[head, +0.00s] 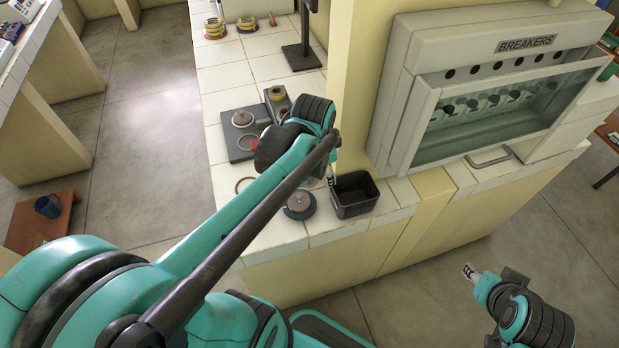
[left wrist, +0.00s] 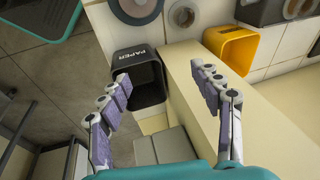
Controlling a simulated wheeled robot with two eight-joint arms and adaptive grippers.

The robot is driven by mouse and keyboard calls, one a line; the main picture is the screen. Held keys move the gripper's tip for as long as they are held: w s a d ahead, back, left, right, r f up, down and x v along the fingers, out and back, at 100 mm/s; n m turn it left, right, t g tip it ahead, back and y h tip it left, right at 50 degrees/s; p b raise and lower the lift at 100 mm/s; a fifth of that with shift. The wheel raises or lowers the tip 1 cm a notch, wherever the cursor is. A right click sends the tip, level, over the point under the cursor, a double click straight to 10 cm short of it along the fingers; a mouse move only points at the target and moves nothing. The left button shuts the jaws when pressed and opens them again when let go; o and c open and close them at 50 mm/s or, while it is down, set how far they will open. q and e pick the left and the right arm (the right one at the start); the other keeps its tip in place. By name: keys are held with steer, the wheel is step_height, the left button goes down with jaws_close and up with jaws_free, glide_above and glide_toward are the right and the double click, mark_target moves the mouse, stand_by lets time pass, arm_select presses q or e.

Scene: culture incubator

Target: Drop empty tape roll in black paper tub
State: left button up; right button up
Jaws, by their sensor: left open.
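The black paper tub (head: 355,196) stands near the counter's front edge in the head view. In the left wrist view the tub (left wrist: 137,57) carries the word PAPER, and its inside is too dark to read. My left gripper (left wrist: 162,78) is open, with nothing between its fingers; the tub's side shows partly between them. In the head view my left gripper (head: 332,178) is mostly hidden by my arm, beside the tub's left side. A thin ring (head: 245,185) and a dark disc (head: 300,204) lie left of the tub; I cannot tell which roll is empty. My right gripper (head: 468,271) hangs at lower right.
A yellow bin (left wrist: 232,46) is at upper right in the left wrist view. A dark tray (head: 240,130) with round reels lies farther back. The breaker cabinet (head: 490,85) and a cream pillar (head: 350,80) stand close to the tub.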

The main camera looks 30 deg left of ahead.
arm_select(q)
steer(key=w+a+f+m+g, duration=0.1)
steer(key=w+a+f+m, duration=0.1)
steer(key=w+a+f+m+g, duration=0.1)
steer(key=w+a+f+m, duration=0.1)
steer(key=a+f, duration=0.1)
steer(key=w+a+f+m+g, duration=0.1)
steer(key=w+a+f+m, duration=0.1)
steer(key=a+f, duration=0.1)
steer(key=shift+a+m+h, duration=0.2)
steer(key=shift+m+h, duration=0.1)
steer(key=shift+m, duration=0.1)
steer(key=shift+w+a+f, duration=0.1)
steer(key=shift+a+f, duration=0.1)
steer(key=shift+f, duration=0.15)
step_height(320, 180, down, 8)
steer(key=b, duration=0.3)
steer(key=shift+r, duration=0.1)
steer(key=shift+c, duration=0.2)
steer(key=c, duration=0.9)
steer(key=shift+o, duration=0.2)
